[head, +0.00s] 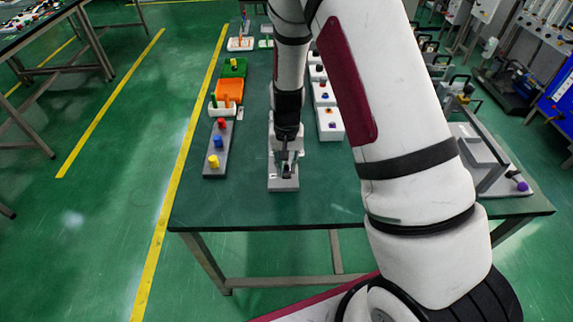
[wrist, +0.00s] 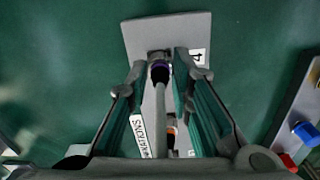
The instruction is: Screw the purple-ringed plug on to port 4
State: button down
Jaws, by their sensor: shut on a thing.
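The purple-ringed plug (wrist: 159,72) sits between the fingertips of my gripper (wrist: 160,62) in the wrist view, with its pale cable running back toward the camera. My gripper is shut on it. The plug's dark front end is at a metal fitting (wrist: 160,54) on a grey block, beside a white label reading 4 (wrist: 198,56). I cannot tell whether the plug's thread is engaged. In the head view, my gripper (head: 286,160) is over the grey block (head: 284,184), and the plug is hidden or too small to make out.
An orange-ringed part (wrist: 171,123) lies lower on the same block. A grey board with red, blue and yellow knobs (head: 216,150) stands left on the green table (head: 250,212). White blocks (head: 330,123) stand right. A grey device (head: 482,160) is farther right. The table front is clear.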

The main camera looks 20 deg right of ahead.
jog(key=shift+m, duration=1.1)
jog(key=c, duration=1.4)
grip_release()
jog(key=shift+r, duration=0.1)
notch_tip(320, 180, up, 12)
